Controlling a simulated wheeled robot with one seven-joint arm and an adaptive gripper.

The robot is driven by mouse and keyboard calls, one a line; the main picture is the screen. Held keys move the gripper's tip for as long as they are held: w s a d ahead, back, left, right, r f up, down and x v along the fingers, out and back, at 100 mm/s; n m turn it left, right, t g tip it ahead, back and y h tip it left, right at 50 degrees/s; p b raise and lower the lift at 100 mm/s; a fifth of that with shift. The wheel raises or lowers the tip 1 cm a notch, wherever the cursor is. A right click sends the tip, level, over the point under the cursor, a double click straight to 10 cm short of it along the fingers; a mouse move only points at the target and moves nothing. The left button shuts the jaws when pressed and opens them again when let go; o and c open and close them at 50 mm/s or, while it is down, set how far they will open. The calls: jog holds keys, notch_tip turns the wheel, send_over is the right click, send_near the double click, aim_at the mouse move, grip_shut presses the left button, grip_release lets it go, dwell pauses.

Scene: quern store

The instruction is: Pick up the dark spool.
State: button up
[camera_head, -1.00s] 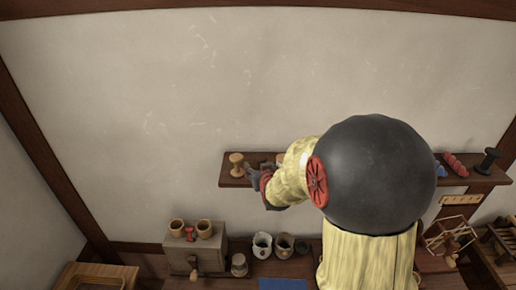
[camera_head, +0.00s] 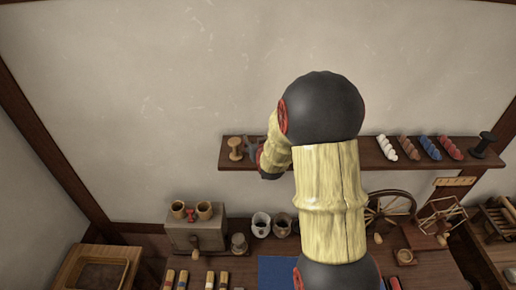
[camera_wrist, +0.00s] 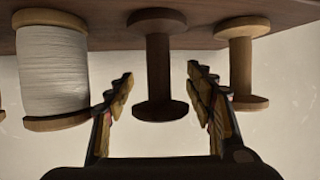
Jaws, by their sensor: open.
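A dark brown, bare spool (camera_wrist: 158,68) stands at the middle of the wrist view, which shows the shelf upside down. My gripper (camera_wrist: 160,78) is open, with one finger on each side of this spool in the picture. Gaps show on both sides; whether the spool is fully between the fingers in depth I cannot tell.
A lighter wooden spool (camera_wrist: 241,62) and a white-thread spool (camera_wrist: 53,72) flank the dark one closely on the shelf (camera_wrist: 200,12). The lighter one also shows in the head view (camera_head: 235,148). Skeins (camera_head: 408,148) lie farther right. Pots (camera_head: 261,224) and a wooden box (camera_head: 195,235) stand below.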

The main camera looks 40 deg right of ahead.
jog(key=shift+w+d+f, duration=0.1)
jog(key=shift+w+f, duration=0.05)
jog(key=shift+w, duration=0.1)
jog(key=shift+c, duration=0.4)
jog(key=c, duration=1.1)
jog(key=shift+c, duration=0.5)
